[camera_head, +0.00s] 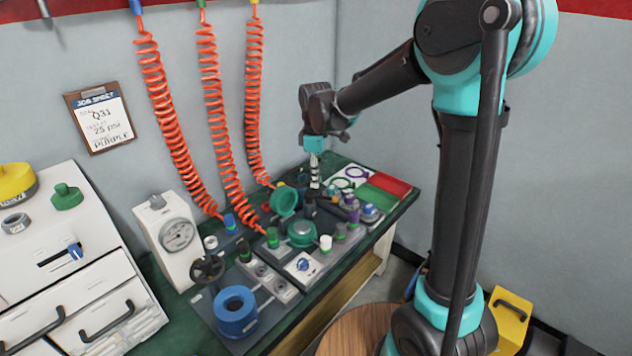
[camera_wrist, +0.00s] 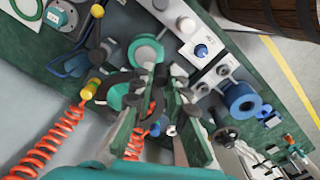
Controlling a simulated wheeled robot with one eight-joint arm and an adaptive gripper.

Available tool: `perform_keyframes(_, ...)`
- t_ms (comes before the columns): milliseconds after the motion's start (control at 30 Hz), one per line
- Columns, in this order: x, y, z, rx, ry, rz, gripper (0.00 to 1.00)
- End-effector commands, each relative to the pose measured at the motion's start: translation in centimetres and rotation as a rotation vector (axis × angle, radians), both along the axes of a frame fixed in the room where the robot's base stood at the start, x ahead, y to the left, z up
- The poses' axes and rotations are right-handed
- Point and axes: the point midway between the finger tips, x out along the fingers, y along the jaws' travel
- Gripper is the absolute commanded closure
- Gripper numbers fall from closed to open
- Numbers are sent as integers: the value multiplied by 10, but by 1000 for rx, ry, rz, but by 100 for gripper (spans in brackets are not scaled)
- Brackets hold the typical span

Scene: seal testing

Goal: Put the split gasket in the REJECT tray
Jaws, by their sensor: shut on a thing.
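My gripper (camera_head: 314,183) points down above the rear part of the test bench, behind the teal round chamber (camera_head: 302,232). A dark curved piece and a teal round lid (camera_head: 285,201) lie near the fingers there. I cannot identify the split gasket for certain. A purple ring (camera_head: 357,172) and a green ring (camera_head: 342,183) show on a white board. A red tray (camera_head: 387,182) lies at the bench's far end; its label is not readable.
A green tray (camera_head: 377,196) lies beside the red one. A gauge box (camera_head: 175,232), a blue ring-shaped part (camera_head: 236,311) and several fittings crowd the bench. Orange coiled hoses (camera_head: 212,110) hang behind it. A white drawer cabinet (camera_head: 75,260) stands at left.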

Motion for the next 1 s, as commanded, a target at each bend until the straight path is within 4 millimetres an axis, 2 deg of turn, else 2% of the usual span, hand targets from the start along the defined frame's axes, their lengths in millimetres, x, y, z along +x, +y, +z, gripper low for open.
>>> perform_keyframes(500, 0, 0, 23, 0, 0, 0, 100)
perform_keyframes(767, 0, 0, 29, 0, 0, -1, 100)
perform_keyframes(867, 8, -2, 27, 0, 0, -10, 100)
perform_keyframes(1000, 38, -12, 20, 0, 0, -46, 100)
